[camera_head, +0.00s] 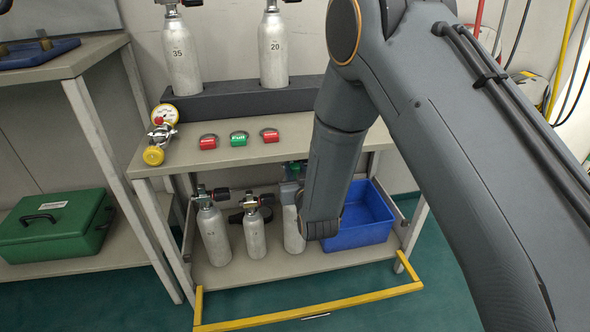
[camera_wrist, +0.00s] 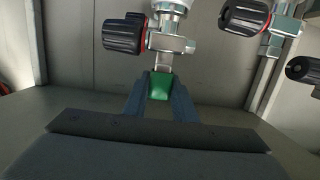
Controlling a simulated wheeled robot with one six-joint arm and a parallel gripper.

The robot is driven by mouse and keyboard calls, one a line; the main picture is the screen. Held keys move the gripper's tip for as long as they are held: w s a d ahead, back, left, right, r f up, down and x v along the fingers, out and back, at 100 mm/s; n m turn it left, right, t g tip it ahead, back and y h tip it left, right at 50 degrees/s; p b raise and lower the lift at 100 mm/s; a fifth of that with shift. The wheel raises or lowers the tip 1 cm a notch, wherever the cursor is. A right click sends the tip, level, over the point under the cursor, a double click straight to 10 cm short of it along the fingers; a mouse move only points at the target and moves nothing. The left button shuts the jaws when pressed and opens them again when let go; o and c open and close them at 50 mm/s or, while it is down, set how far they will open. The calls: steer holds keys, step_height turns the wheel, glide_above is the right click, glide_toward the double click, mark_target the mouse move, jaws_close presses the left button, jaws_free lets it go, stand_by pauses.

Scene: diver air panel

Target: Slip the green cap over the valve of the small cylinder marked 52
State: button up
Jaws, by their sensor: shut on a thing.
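My gripper (camera_wrist: 160,88) is shut on a green cap (camera_wrist: 160,86) in the wrist view. The cap is at the end of a metal valve (camera_wrist: 171,42) with a black knob (camera_wrist: 124,33); I cannot tell whether it is around the valve end or just against it. In the head view, three small grey cylinders stand on the lower shelf: left (camera_head: 213,236), middle (camera_head: 254,234) and right (camera_head: 292,232). My arm is at the right one and partly hides it. No number 52 is readable on any of them.
A blue bin (camera_head: 372,222) stands right of the cylinders. The upper shelf (camera_head: 230,157) above holds a regulator (camera_head: 160,135), several tags and the large cylinders 35 (camera_head: 181,55) and 20 (camera_head: 273,50). A yellow rail (camera_head: 310,307) runs in front. Other valves (camera_wrist: 280,25) are close at right in the wrist view.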

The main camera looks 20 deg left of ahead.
steer(key=shift+f, duration=1.15)
stand_by(1.4)
steer(key=o, duration=1.1)
steer(key=shift+s+d, duration=0.1)
steer(key=p+v, duration=0.1)
steer(key=v, duration=0.6)
steer(key=shift+s+d+p, duration=0.15)
steer(key=shift+s+p, duration=0.1)
steer(key=shift+p, duration=0.1)
steer(key=shift+r, duration=0.15)
